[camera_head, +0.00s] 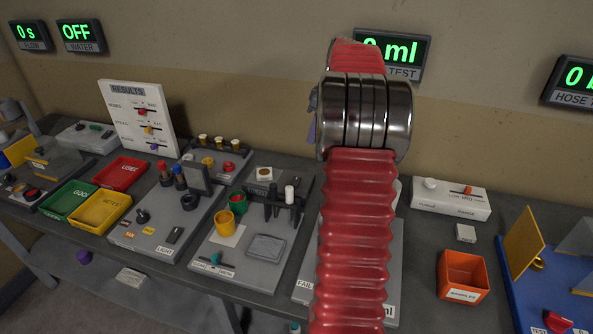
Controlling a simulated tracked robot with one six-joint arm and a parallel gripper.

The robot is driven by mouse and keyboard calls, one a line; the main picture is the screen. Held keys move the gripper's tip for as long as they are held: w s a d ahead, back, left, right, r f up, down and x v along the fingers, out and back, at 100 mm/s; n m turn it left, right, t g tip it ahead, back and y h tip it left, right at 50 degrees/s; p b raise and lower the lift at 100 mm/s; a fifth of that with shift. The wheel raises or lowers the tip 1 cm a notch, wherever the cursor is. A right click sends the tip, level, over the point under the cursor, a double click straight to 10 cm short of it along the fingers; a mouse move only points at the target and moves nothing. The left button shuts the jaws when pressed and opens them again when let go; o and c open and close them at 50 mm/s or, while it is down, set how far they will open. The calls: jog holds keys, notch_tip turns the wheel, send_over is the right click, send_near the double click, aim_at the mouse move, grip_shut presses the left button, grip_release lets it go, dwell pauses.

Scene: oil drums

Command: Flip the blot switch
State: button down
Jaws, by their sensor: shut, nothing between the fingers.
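No switch has a label that I can read as "blot". A small teal-handled switch (215,258) sits at the front left of a grey station board (240,272) in the middle of the bench. Its label is too small to read surely. The same board bears a grey square pad (266,247), a yellow cup (225,219) and a dark rack (284,207). My red ribbed arm with its metal rings fills the middle of the view, right of this board. My gripper does not show. My arm hides part of the board to the right.
Red (119,173), green (68,201) and yellow (99,211) trays lie at the left. A white results panel (139,117) stands behind them. An orange bin (462,276), a white slider box (450,199) and a blue board (545,290) are at the right. Bare bench shows around the bin.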

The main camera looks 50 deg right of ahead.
jog(key=shift+a+r+n, duration=0.15)
jog(key=shift+a+n, duration=0.25)
jog(key=shift+n, duration=0.7)
send_near(297, 179)
jog(key=f, duration=0.1)
jog(key=w+f, duration=0.1)
jog(key=f, duration=0.1)
jog(key=w+f, duration=0.1)
jog(key=shift+d+f, duration=0.35)
jog(key=shift+f, duration=0.65)
jog(key=shift+d+f, duration=0.1)
jog(key=shift+f, duration=0.1)
jog(key=shift+r, duration=0.1)
jog(key=shift+s+a+r, duration=0.3)
jog(key=shift+a, duration=0.35)
